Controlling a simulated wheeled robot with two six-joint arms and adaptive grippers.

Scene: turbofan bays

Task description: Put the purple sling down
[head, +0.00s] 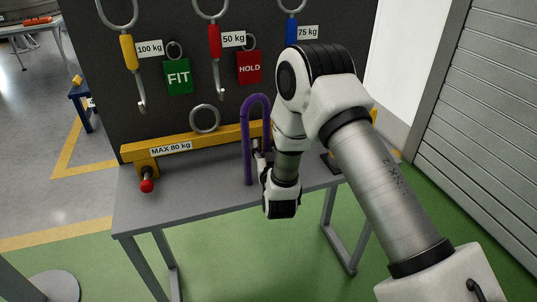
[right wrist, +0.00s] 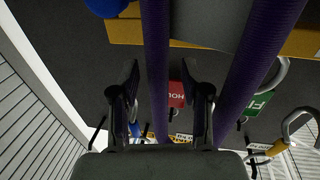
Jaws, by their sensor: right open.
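The purple sling (head: 247,150) is an upright, inverted-U loop at the yellow beam on the grey table. Its left leg passes in front of the beam; its right leg is partly hidden by my right gripper (head: 262,160). In the right wrist view, my right gripper (right wrist: 158,75) is open, its dark fingers apart. One strand of the purple sling (right wrist: 156,45) runs between the fingers in the picture; I cannot tell whether they touch it. The other strand runs to the right of the fingers. My left gripper is not in view.
The yellow beam (head: 221,137), marked MAX 80 kg, has a ring on top and a red-tipped knob at its left end. A dark board behind carries hooks, a green FIT tag (head: 178,77) and a red HOLD tag (head: 249,67). The grey table's (head: 200,194) front left is clear.

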